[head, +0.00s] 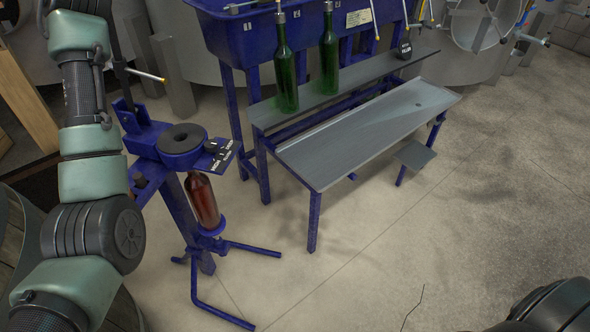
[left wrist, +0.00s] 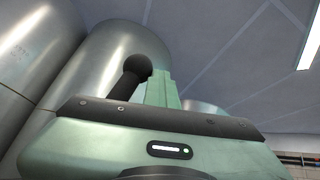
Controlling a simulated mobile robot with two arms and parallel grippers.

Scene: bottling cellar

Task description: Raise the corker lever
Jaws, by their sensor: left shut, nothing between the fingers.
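The blue floor corker (head: 182,147) stands at the left in the head view, with a dark red bottle (head: 201,200) upright under its round head. Its dark lever (head: 117,62) rises steeply from the back of the corker and leaves the top of the picture, partly behind my left arm. In the left wrist view a black ball knob on a dark rod (left wrist: 134,72) stands just left of my left gripper's pale green fingers (left wrist: 160,88). The fingers are shut and empty; whether they touch the knob I cannot tell. My left gripper is outside the head view, and so is my right.
A blue bottling bench with a grey tray (head: 365,137) stands right of the corker. Two green bottles (head: 284,75) (head: 329,65) stand on its shelf under a blue filler trough (head: 235,33). A wooden barrel is at the lower left. Floor (head: 420,240) in front is clear.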

